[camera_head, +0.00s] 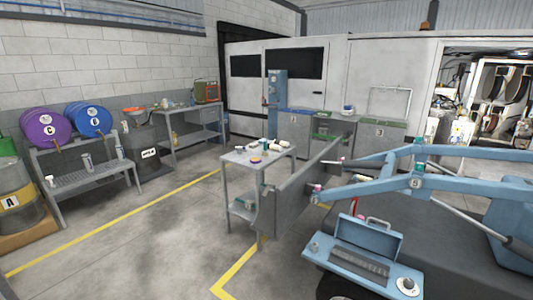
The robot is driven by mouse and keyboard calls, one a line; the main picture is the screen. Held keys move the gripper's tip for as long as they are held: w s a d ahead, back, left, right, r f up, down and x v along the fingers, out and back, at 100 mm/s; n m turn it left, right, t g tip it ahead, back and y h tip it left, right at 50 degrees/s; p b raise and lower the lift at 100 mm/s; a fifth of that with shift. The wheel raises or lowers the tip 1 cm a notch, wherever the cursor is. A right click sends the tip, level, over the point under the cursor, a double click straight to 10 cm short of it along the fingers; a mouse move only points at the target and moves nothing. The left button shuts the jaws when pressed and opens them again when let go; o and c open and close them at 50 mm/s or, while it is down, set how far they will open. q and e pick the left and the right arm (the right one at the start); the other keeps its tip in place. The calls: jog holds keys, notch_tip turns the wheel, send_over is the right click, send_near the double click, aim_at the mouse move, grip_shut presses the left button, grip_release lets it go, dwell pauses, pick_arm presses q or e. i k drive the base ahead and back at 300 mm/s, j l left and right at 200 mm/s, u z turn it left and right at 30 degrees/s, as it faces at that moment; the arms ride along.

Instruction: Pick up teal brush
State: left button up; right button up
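I cannot make out a teal brush for certain. A grey cart (237,158) stands near the middle of the camera_head view, with several small items on its top, among them a yellow-and-purple round item (256,159) and white cylinders. Small items also lie on its lower shelf, too small to tell apart. A tiny teal spot (419,144) shows on the blue beams at the right, but its shape is unclear. Neither of my grippers is in view.
A grey panel (296,195) and an open blue toolbox (358,250) are right of the cart. Purple (46,128) and blue (90,119) drums lie on a rack at left. A workbench (190,128) stands against the back wall. The floor left of the cart is clear.

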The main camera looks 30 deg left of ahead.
aim_at(265, 152)
jog(key=i+j, duration=0.45)
jog(key=i, duration=0.2)
jog(key=i+j, duration=0.2)
jog(key=j, duration=0.15)
jog(key=i+j, duration=0.2)
jog(key=i+j+z, duration=0.1)
jog(key=j, duration=0.35)
jog(key=i+j, duration=0.1)
jog(key=j, duration=0.3)
jog(key=i+j, duration=0.15)
jog(key=j, duration=0.25)
jog(key=i+j, duration=0.1)
jog(key=j, duration=0.35)
jog(key=i+j, duration=0.15)
jog(key=j, duration=0.25)
jog(key=i+j, duration=0.1)
jog(key=j, duration=0.3)
jog(key=i+z, duration=0.05)
